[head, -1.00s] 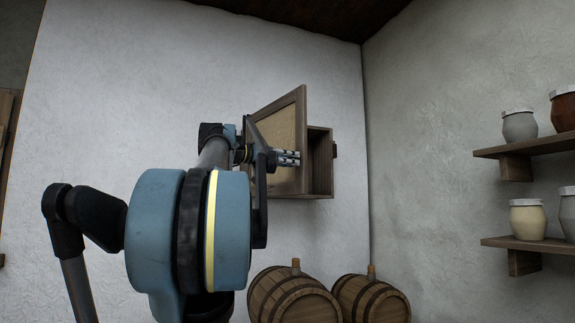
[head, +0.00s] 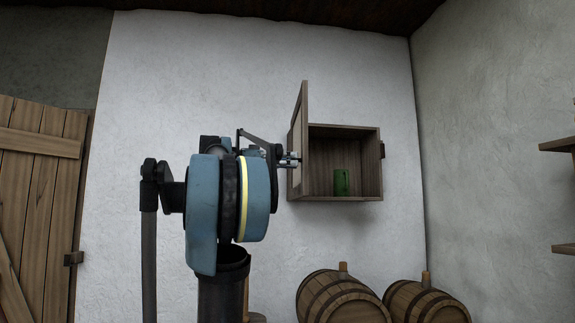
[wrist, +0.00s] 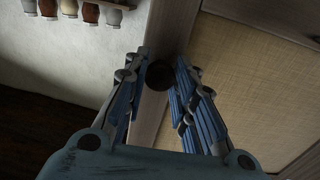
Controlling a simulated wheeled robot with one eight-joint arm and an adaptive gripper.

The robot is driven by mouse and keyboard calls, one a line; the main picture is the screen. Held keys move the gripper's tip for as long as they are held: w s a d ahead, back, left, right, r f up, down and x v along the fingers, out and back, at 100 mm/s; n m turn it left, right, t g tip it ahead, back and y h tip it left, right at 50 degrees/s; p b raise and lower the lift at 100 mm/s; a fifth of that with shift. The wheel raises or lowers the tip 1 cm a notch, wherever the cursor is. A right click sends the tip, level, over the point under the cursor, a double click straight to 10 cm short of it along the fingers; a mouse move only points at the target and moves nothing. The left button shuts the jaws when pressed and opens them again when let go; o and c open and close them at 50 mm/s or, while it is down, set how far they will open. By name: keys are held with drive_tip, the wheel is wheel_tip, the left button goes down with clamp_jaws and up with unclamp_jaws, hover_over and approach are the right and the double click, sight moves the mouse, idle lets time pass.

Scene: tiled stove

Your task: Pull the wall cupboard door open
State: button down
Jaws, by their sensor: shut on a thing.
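The wall cupboard (head: 344,131) hangs on the white wall, and its inside is in plain view. Its door (head: 302,115) is swung out on the left side and seen nearly edge-on in the head view. In the wrist view the door shows as a wooden frame around a woven panel (wrist: 245,85). My gripper (head: 296,160) is at the free edge of the door, low on its frame. In the wrist view its fingers (wrist: 160,88) stand either side of a round dark knob (wrist: 160,74) on the frame and are shut on it. A green cup-like object (head: 341,182) stands inside the cupboard.
Two barrels, one left (head: 341,300) and one right (head: 425,303), lie below the cupboard. A plank door (head: 38,190) is at the far left. Shelves (head: 560,144) are on the right wall. The wall left of the cupboard door is bare.

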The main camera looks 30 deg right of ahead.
drive_tip(key=shift+w+a, duration=0.1)
idle(0.3)
drive_tip(key=c, duration=1.3)
unclamp_jaws()
drive_tip(key=v, duration=0.7)
drive_tip(key=shift+w+a, duration=0.15)
drive_tip(key=shift+a, duration=0.1)
